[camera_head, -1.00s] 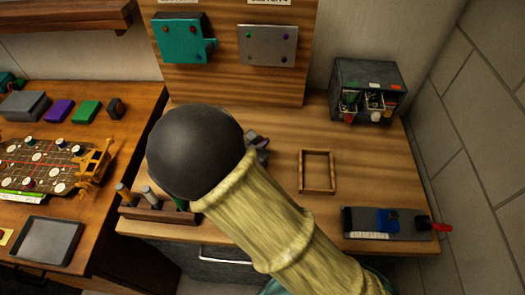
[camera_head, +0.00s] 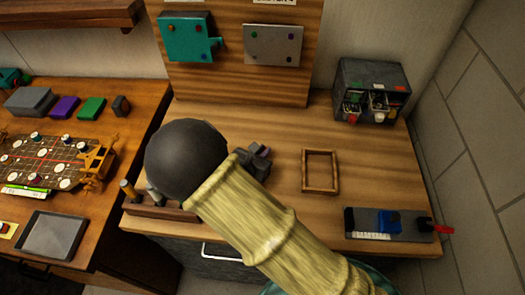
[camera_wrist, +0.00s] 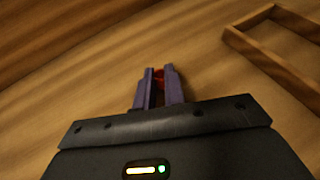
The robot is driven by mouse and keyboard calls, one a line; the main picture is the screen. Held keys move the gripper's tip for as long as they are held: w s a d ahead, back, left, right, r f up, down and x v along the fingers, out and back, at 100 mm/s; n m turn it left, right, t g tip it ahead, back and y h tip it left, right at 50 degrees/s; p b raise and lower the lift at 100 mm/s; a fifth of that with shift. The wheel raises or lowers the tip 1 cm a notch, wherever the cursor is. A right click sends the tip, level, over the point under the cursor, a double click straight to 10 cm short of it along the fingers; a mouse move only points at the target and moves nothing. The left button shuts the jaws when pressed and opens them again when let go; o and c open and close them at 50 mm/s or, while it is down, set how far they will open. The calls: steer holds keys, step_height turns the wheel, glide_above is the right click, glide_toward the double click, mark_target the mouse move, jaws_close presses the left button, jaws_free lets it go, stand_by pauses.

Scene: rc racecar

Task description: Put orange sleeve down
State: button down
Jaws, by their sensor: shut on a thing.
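My gripper (camera_head: 258,158) is over the wooden workbench (camera_head: 385,175), left of an empty wooden frame (camera_head: 319,172). In the wrist view its two purple-grey fingers (camera_wrist: 158,82) are close together, with a small red-orange piece between them, the orange sleeve (camera_wrist: 160,76). Most of the sleeve is hidden by the fingers. The wooden frame also shows at the upper right of the wrist view (camera_wrist: 265,55), apart from the fingers. I cannot tell whether the sleeve touches the bench. My dark, round arm joint and pale arm cover part of the bench in the head view.
A dark drawer box (camera_head: 371,90) stands at the back right. A grey tray (camera_head: 410,226) with a blue block lies at the front right. A wooden tool rack (camera_head: 165,208) stands at the front left, partly hidden. The bench around the wooden frame is clear.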

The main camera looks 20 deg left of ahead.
steer(key=shift+f, duration=0.1)
steer(key=c, duration=1.9)
jaws_free()
steer(key=shift+f, duration=0.1)
steer(key=o, duration=0.4)
steer(key=shift+r, duration=0.3)
steer(key=b+v, duration=0.1)
steer(key=v, duration=1.1)
